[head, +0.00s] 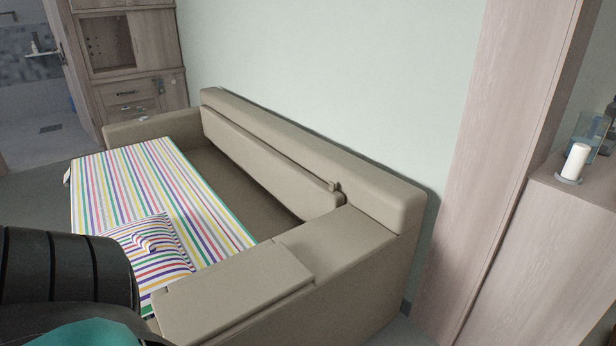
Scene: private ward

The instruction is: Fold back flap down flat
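The back flap (265,160) is a long beige padded panel on the inner side of the sofa's backrest (300,140). It stands up, roughly along the backrest, above the brown seat area. A black and teal part of my own body fills the lower left corner. Neither of my grippers shows in the head view.
A striped sheet (120,185) and a striped pillow (150,246) lie on the sofa's front side. The near armrest has a beige padded panel (235,295) on top. A wooden cabinet (130,60) stands beyond the far end; a tall wood panel (490,150) stands at right.

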